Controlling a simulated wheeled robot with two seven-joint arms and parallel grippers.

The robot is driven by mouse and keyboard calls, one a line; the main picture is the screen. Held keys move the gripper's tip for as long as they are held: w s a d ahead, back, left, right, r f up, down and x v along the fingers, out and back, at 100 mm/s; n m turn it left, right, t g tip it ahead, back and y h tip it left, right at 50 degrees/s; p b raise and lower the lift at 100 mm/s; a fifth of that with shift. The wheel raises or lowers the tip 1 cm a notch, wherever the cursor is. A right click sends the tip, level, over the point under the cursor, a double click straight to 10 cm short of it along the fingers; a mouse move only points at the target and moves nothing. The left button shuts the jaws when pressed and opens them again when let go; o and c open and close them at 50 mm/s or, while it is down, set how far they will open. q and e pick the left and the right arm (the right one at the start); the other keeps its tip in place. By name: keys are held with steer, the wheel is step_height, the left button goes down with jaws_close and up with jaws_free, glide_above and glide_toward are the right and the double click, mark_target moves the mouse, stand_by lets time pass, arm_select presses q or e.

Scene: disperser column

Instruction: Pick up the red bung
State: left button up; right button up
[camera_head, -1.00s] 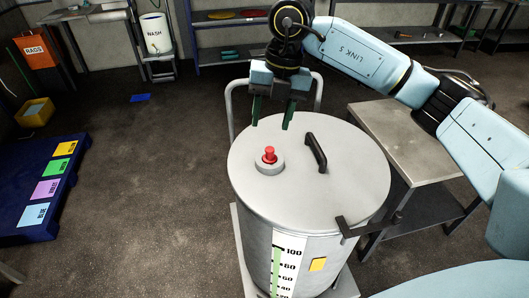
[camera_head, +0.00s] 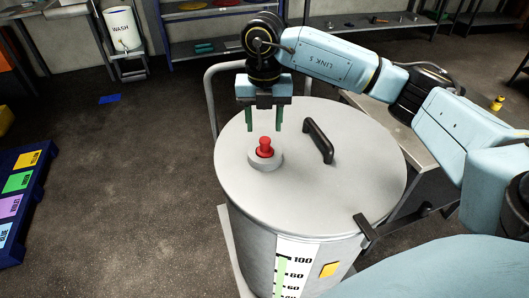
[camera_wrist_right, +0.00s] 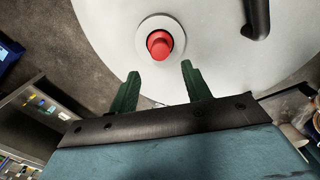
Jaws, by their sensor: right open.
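The red bung (camera_head: 265,147) sits upright in a round grey collar (camera_head: 266,160) on the lid of the grey drum (camera_head: 340,190). In the right wrist view the bung (camera_wrist_right: 159,44) shows beyond the fingertips, nearly in line with the gap between them. My right gripper (camera_head: 264,129) is open with its green fingers pointing down, just above and behind the bung. In the right wrist view the gripper (camera_wrist_right: 160,76) is empty and apart from the bung. My left gripper is not in view.
A black handle (camera_head: 318,141) stands on the lid to the right of the bung. A black bracket (camera_head: 366,228) juts from the drum's rim. A metal table (camera_head: 388,130) stands behind right. A blue pallet with coloured labels (camera_head: 18,205) lies left.

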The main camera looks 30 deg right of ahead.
mark_target(265, 139)
steer(key=f, duration=0.7)
steer(key=shift+w+d+f+b, duration=0.1)
steer(key=shift+w+d+b, duration=0.2)
steer(key=shift+d, duration=0.05)
steer(key=shift+c, duration=0.5)
jaws_close()
